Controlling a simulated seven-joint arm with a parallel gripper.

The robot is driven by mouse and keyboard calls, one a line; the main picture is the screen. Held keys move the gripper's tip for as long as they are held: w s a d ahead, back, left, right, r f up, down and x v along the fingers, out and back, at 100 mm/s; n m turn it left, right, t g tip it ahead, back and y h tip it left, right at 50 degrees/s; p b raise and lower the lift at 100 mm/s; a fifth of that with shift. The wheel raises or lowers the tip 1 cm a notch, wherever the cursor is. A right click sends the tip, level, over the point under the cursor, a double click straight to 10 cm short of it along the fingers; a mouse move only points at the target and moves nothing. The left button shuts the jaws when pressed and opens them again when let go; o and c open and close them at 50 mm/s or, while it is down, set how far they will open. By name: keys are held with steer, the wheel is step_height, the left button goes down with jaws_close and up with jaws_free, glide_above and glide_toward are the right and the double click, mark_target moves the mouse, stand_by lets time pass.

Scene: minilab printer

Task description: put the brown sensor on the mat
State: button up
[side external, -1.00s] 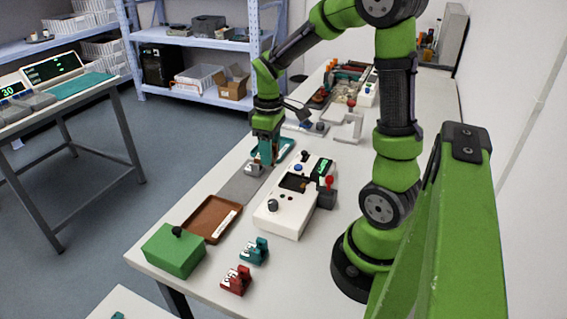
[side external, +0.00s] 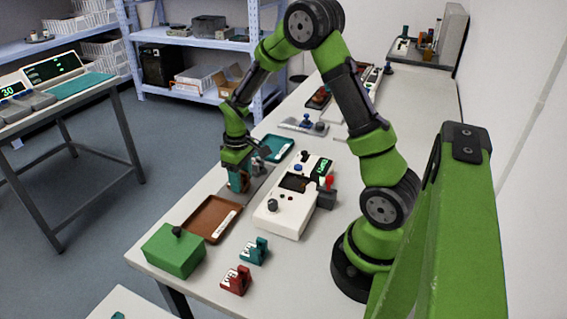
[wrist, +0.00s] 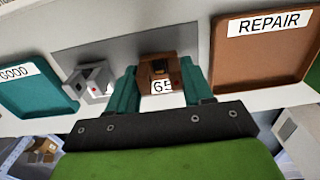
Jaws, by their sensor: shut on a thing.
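The brown sensor (wrist: 158,66) sits between the teal fingers of my gripper (wrist: 161,82) in the wrist view, with a white label reading 65. My gripper is shut on it. The mat also shows behind the sensor in the wrist view (wrist: 185,25). I cannot tell whether the sensor touches the mat.
The teal GOOD tray (wrist: 38,92) and brown REPAIR tray (wrist: 262,62) flank the mat. A white tester (side external: 292,205), green box (side external: 174,254), and teal and red clips (side external: 236,281) stand nearby.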

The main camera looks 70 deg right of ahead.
steer(key=shift+f, duration=0.35)
steer(key=shift+f, duration=0.15)
steer(key=o, duration=1)
step_height(320, 180, up, 12)
steer(key=s+a+r+m+t, duration=0.1)
steer(key=s+a+r+t, duration=0.1)
steer(key=s+a+r, duration=0.1)
steer(key=s+a+r+m+t+y, duration=0.1)
steer(key=s+a+r+t, duration=0.1)
steer(key=s+a+r, duration=0.2)
steer(key=s+a+r+m+t+y, duration=0.1)
steer(key=s+a+r+m+t, duration=0.1)
steer(key=s+a, duration=0.5)
steer(key=shift+s+a+r+t, duration=0.1)
steer(key=shift+a+r+t, duration=0.15)
steer(key=shift+r, duration=0.3)
steer(key=shift+s+a+r+t, duration=0.15)
steer(key=shift+r+t, duration=0.2)
steer(key=shift+r, duration=0.2)
steer(key=shift+w, duration=0.1)
